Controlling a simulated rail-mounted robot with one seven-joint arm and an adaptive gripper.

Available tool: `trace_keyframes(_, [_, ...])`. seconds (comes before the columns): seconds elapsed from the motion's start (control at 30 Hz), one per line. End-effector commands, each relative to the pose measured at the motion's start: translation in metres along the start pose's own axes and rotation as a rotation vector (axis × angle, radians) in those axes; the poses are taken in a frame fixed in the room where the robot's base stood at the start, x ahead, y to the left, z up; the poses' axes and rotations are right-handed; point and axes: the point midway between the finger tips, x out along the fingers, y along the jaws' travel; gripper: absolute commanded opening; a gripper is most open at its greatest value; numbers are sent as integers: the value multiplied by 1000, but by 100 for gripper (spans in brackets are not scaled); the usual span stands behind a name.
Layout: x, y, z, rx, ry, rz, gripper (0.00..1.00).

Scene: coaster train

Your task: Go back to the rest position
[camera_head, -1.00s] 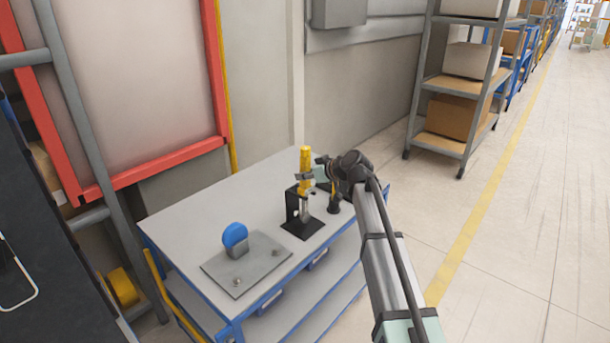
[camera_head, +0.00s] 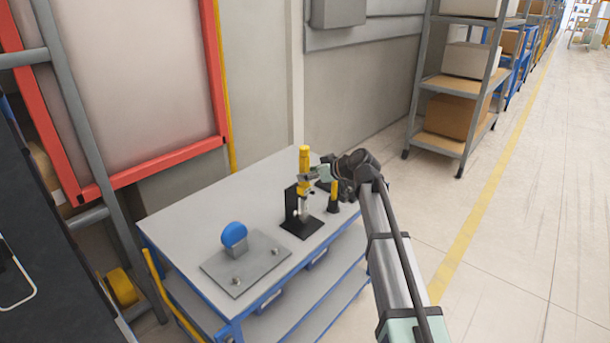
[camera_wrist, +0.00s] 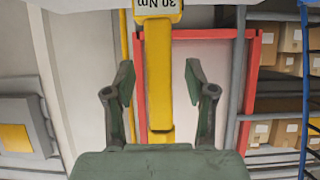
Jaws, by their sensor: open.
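A yellow tool (camera_head: 304,157) stands upright in a black stand (camera_head: 291,203) on the workbench. In the wrist view the tool (camera_wrist: 158,75) runs down the picture between my two fingers, with an upside-down "30 Nm" label at the top. My gripper (camera_wrist: 158,82) is open, with a gap on each side of the tool. In the head view my gripper is just right of the tool, partly hidden by my own wrist; I cannot tell how far the fingertips are from it.
The workbench (camera_head: 190,220) carries a grey plate (camera_head: 262,272) with a blue round part (camera_head: 234,234). A smaller black holder with a yellow piece (camera_head: 333,192) stands close below my wrist. A red frame (camera_head: 150,172) is behind left. The floor at right is clear.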

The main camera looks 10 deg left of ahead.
Motion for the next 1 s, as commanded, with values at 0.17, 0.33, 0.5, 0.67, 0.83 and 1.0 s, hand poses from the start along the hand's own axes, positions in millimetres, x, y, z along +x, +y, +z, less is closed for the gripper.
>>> trace_keyframes(0.17, [-38,-1,0,0,2,2,55])
trace_keyframes(0.33, [-68,-1,0,0,3,2,55])
trace_keyframes(0.5, [-88,0,0,1,3,1,55])
trace_keyframes(0.67, [-94,0,-1,34,2,0,55])
trace_keyframes(0.83, [-98,0,16,174,-56,29,55])
trace_keyframes(1.0, [-89,-7,102,363,-207,92,55])
